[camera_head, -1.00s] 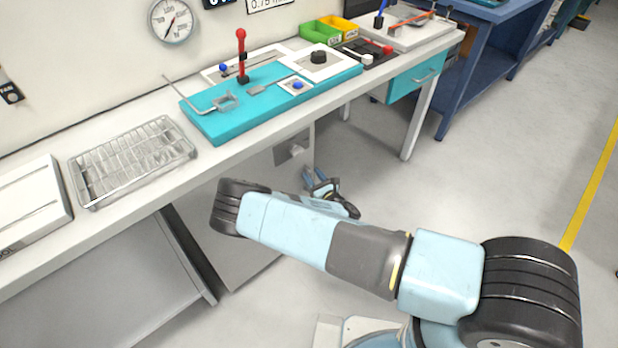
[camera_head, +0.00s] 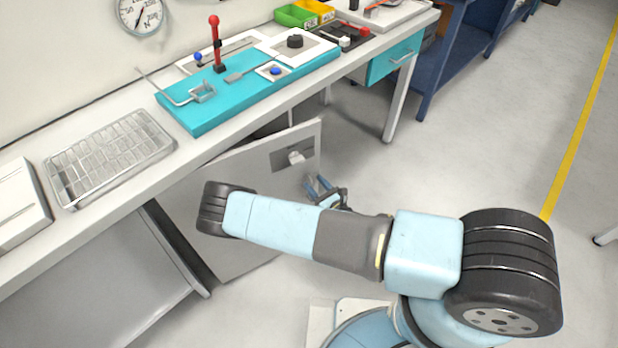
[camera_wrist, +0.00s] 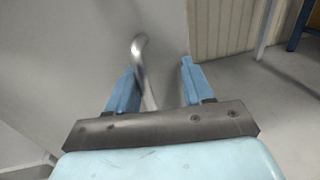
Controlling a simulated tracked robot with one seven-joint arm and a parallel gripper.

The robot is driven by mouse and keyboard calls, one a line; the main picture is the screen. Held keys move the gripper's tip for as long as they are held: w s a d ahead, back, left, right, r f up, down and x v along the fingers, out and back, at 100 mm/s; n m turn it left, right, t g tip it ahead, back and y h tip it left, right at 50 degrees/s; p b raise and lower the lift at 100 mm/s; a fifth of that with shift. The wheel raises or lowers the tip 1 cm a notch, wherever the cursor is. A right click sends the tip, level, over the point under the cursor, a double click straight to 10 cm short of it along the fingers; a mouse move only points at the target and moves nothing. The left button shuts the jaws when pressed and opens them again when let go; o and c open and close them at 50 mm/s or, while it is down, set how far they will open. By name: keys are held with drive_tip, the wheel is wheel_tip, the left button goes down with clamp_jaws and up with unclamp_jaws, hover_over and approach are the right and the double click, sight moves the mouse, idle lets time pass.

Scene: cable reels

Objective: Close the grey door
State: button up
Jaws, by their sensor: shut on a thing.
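The grey door (camera_head: 238,245) stands swung out from below the workbench, with a dark gap showing behind its top edge. A recessed plate (camera_head: 280,161) is near its upper free corner. My gripper (camera_head: 318,186) is at the door's free side, partly hidden by my arm. In the wrist view, the curved metal door handle (camera_wrist: 140,58) passes between the blue fingers of my gripper (camera_wrist: 158,67), close to the left finger. The gripper is shut on this handle, with a space visible beside the right finger. The door face (camera_wrist: 75,50) fills the left of that view.
The white workbench (camera_head: 95,200) runs above the door, carrying a wire tray (camera_head: 160,152) and a turquoise panel (camera_head: 205,118) with a red lever. A bench leg (camera_head: 397,112) stands beyond the door.

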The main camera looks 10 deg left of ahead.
drive_tip(key=shift+s+d, duration=0.35)
drive_tip(key=shift+d, duration=0.4)
